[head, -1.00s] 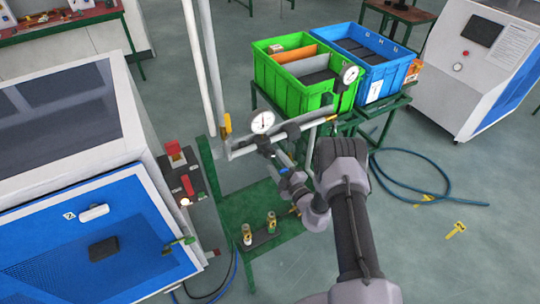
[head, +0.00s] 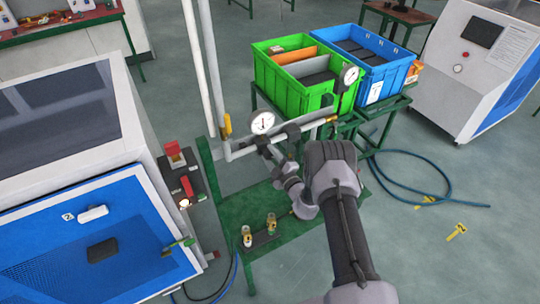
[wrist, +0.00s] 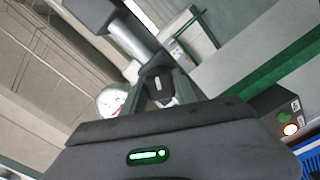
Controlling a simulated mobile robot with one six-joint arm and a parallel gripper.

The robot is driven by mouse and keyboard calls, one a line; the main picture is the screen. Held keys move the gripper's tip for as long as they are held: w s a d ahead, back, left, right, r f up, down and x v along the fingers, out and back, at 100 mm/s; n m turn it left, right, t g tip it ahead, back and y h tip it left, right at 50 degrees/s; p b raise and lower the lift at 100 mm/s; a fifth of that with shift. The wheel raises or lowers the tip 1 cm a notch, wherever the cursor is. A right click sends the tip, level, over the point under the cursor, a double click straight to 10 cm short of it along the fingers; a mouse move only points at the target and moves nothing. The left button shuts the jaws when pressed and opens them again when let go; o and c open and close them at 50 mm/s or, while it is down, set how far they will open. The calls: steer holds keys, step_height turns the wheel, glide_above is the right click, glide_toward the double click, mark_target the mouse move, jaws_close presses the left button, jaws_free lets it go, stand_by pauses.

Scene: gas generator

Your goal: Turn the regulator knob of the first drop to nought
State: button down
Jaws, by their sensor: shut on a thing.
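The first drop's regulator hangs under the grey pipe, beside a round white gauge (head: 262,123). My gripper (head: 270,152) reaches up to it from the lower right, and my own wrist partly hides it. In the wrist view the dark regulator knob (wrist: 157,84) sits between the fingers of my gripper (wrist: 162,92), which is shut on it. The gauge also shows at the left in the wrist view (wrist: 112,100), partly cut off by my gripper's body. The knob's setting and the gauge reading are too small to tell.
A yellow-handled valve (head: 227,125) is on the left pipe. Two brass fittings (head: 258,233) sit on the green stand below. Green (head: 300,95) and blue crates (head: 385,65) stand behind.

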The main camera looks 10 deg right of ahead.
steer(key=shift+f+n+b, duration=0.1)
steer(key=shift+n+b, duration=0.2)
steer(key=n+b, duration=0.3)
steer(key=n, duration=0.1)
steer(key=shift+n, duration=0.4)
steer(key=n+b, duration=0.2)
steer(key=n, duration=0.4)
steer(key=shift+b, duration=0.4)
steer(key=n+b, duration=0.2)
steer(key=n, duration=0.4)
steer(key=shift+n+b, duration=0.3)
steer(key=shift+b, duration=0.1)
steer(key=n+b, duration=0.1)
steer(key=n, duration=0.2)
steer(key=shift+b, duration=0.3)
steer(key=shift+n+b, duration=0.55)
steer(key=shift+n, duration=0.85)
steer(key=c, duration=1)
jaws_free()
steer(key=shift+o, duration=0.2)
steer(key=shift+s, duration=0.1)
